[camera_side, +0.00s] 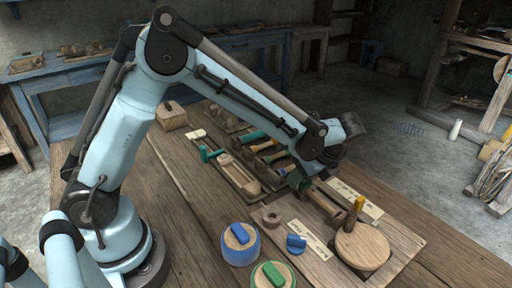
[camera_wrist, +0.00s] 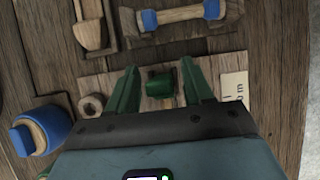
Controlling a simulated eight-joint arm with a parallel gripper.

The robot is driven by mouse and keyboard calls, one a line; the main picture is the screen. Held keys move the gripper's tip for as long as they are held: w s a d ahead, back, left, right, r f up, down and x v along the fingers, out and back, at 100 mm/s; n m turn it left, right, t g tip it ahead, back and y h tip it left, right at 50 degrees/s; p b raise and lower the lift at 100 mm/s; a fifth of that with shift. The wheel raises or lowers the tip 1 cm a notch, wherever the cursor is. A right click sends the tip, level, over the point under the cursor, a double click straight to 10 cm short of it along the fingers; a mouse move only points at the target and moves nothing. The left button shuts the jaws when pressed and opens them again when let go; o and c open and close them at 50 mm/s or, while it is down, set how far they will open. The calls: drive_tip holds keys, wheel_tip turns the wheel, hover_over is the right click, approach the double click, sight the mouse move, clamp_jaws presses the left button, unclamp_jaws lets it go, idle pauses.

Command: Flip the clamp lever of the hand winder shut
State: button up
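The round wooden disc with an upright peg, which looks like the hand winder (camera_side: 362,247), stands on a board at the front right in the side view. A small green piece (camera_wrist: 160,85) sits on the board in the wrist view, between my gripper's two green fingers. My gripper (camera_wrist: 160,66) is open, with gaps visible beside the green piece. I cannot tell whether it touches. In the side view my gripper (camera_side: 298,181) is over the board's far left end. A small blue piece (camera_side: 296,243) lies by the disc. I cannot tell which piece is the clamp lever.
A wooden ring (camera_wrist: 91,106) lies left of my fingers. A blue jar (camera_side: 240,245) and a green-topped jar (camera_side: 272,275) stand at the front. A tray with several tools (camera_side: 240,178) lies behind. A paper label (camera_wrist: 235,88) is at the right.

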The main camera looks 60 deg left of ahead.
drive_tip(key=v, duration=1.2)
drive_tip(key=shift+r, duration=0.1)
drive_tip(key=s+a+f+n+t+h, duration=0.1)
drive_tip(key=s+a+n+t+h, duration=0.4)
drive_tip(key=s+n, duration=0.8)
drive_tip(key=shift+a+f+n+t+h, duration=0.3)
drive_tip(key=shift+a+n+t, duration=0.8)
drive_tip(key=shift+a+n, duration=1.25)
drive_tip(key=shift+d+r, duration=0.1)
drive_tip(key=shift+d, duration=0.05)
drive_tip(key=shift+c, duration=0.5)
